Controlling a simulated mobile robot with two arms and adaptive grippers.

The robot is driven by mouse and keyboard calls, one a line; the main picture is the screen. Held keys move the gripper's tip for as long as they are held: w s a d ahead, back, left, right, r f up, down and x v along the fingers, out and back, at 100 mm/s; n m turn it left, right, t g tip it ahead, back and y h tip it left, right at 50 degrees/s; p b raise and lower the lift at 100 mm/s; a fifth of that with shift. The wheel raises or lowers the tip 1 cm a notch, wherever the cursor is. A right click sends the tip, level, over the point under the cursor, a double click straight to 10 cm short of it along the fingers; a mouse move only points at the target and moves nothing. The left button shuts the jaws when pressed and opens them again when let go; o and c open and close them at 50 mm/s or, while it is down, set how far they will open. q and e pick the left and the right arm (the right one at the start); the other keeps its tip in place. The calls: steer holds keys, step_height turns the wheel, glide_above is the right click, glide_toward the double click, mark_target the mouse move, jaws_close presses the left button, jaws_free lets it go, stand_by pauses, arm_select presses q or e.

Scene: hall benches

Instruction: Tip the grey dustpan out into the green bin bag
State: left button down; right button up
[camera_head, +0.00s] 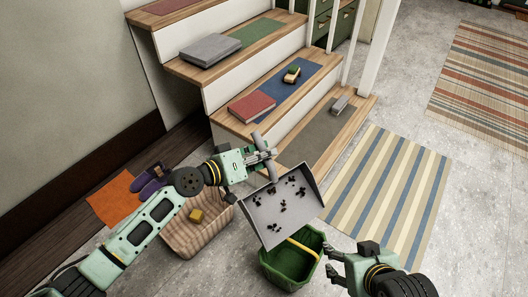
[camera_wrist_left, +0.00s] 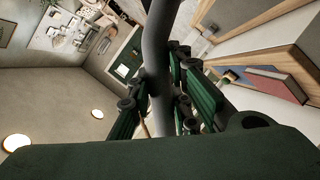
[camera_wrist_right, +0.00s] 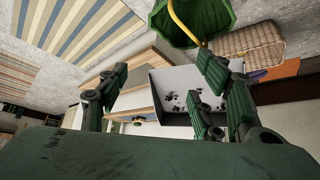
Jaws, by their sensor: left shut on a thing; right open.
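The grey dustpan (camera_head: 264,222) holds several dark crumbs on its pan. My left gripper (camera_head: 266,153) is shut on its handle, which also shows between the fingers in the left wrist view (camera_wrist_left: 157,62). The dustpan hangs in the air, its near edge overlapping the green bin bag (camera_head: 282,272) in the head view. The bag has a yellow handle and an open top, partly covered by the pan. My right gripper (camera_head: 332,264) is open and empty just right of the bag. The right wrist view shows the bag (camera_wrist_right: 217,14) and the dustpan (camera_wrist_right: 170,82) beyond the open fingers.
Wooden stairs carry a red book (camera_head: 252,107), a grey folded item (camera_head: 210,49) and a toy car (camera_head: 292,74). A wicker basket (camera_head: 190,240) with a yellow block stands left of the dustpan. An orange cloth (camera_head: 113,200) lies by the wall. A striped rug (camera_head: 390,190) lies right.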

mark_target(274, 171)
arm_select(q)
steer(key=s+r+p, duration=0.1)
steer(key=p, duration=0.1)
steer(key=d+m+p, duration=0.1)
steer(key=shift+s+d+r+p, duration=0.2)
steer(key=shift+s+r+p, duration=0.15)
steer(key=shift+s+r, duration=0.05)
arm_select(e)
steer(key=s+d+g, duration=0.2)
steer(key=s+g, duration=0.2)
steer(key=s, duration=0.3)
arm_select(q)
steer(key=p, duration=0.1)
steer(key=s+d+r+p, duration=0.1)
steer(key=shift+s+d+m+t+p, duration=0.15)
steer(key=shift+s+m+t+p, duration=0.15)
steer(key=shift+m, duration=0.1)
steer(key=shift+s+d+r+m+t+y+p, duration=0.15)
steer(key=shift+s+d+r+m+p, duration=0.15)
steer(key=shift+s+d+r+p, duration=0.45)
steer(key=shift+s+d+m+t+y+p, duration=0.15)
steer(key=shift+s+m+p, duration=0.2)
steer(key=shift+p, duration=0.7)
arm_select(e)
steer(key=s+f, duration=0.3)
steer(key=f, duration=1.9)
steer(key=shift+f+g+h, duration=0.3)
steer(key=shift+g+h, duration=0.1)
steer(key=shift+s+d, duration=0.1)
